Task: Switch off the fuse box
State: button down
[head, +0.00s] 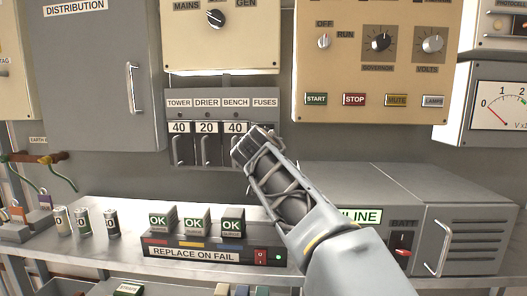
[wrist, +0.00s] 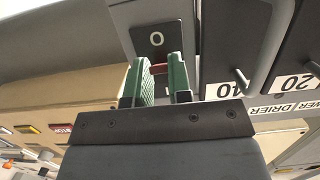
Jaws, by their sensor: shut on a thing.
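The fuse box is a grey panel (head: 222,98) labelled TOWER, DRIER, BENCH and FUSES in the head view. Black fuse holders marked 40, 20 and 40 hang under the first three labels. My gripper (head: 252,143) reaches up to the panel's right end, below FUSES, and hides what is there. In the wrist view, my gripper's green fingers (wrist: 160,66) are closed on a small red handle (wrist: 158,69). A dark plate marked O (wrist: 155,39) shows just beyond the handle. My fingers partly hide the handle and its mounting.
A beige MAINS/GEN box (head: 222,45) is above the fuse box, and a beige control panel (head: 372,70) is to the right. A grey unit (head: 390,180) stands beside my arm. Below, a shelf (head: 60,262) holds an OK-block rack (head: 200,254) and several small cylinders.

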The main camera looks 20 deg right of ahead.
jog(key=shift+r, duration=0.1)
jog(key=c, duration=1)
grip_release()
jog(key=shift+c, duration=0.2)
jog(key=v, duration=1.3)
jog(key=shift+s+a, duration=0.25)
